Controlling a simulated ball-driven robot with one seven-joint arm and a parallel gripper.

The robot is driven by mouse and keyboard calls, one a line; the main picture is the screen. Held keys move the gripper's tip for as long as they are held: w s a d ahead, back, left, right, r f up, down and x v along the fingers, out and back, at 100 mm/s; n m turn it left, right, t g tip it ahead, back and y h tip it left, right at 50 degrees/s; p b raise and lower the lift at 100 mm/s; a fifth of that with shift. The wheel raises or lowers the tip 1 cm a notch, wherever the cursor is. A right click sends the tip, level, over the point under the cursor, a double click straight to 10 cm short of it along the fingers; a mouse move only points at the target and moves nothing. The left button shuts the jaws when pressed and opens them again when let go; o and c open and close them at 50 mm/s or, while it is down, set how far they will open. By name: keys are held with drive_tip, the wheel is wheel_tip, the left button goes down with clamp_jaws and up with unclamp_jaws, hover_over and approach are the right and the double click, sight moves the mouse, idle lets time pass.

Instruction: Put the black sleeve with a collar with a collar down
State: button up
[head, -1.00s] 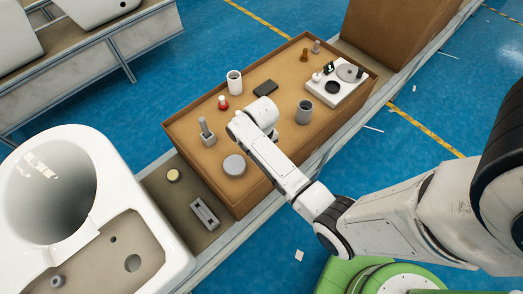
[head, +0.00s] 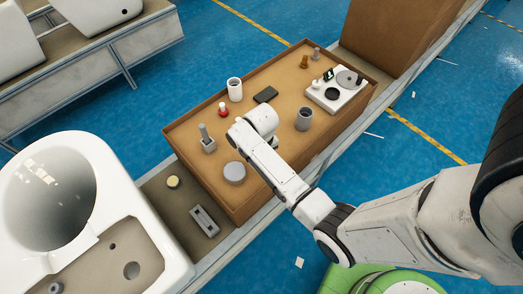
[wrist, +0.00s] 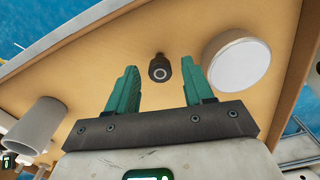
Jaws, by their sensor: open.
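The black sleeve with a collar (wrist: 159,70) shows in the wrist view as a small dark round piece with a pale ring on its end. It sits at the cardboard surface, between the lines of my two green fingers. My gripper (wrist: 160,86) is open, with a clear gap on each side of the sleeve and nothing clamped. In the head view my white wrist (head: 256,122) is over the middle of the cardboard-topped box (head: 205,100); it hides the fingers and the sleeve.
A grey disc (head: 234,172) and a grey cup (head: 303,118) stand near my gripper. A white cup (head: 234,90), a red-based piece (head: 223,110), a dark flat block (head: 265,95) and a white fixture (head: 337,92) share the box top.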

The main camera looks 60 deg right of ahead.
wheel_tip(320, 180, up, 10)
drive_tip(key=s+a+r+n+t, duration=0.1)
drive_tip(key=s+a+n, duration=0.3)
drive_tip(key=s+a, duration=0.7)
drive_tip(key=s+r, duration=0.1)
drive_tip(key=s, duration=0.2)
drive_tip(key=shift+n, duration=0.3)
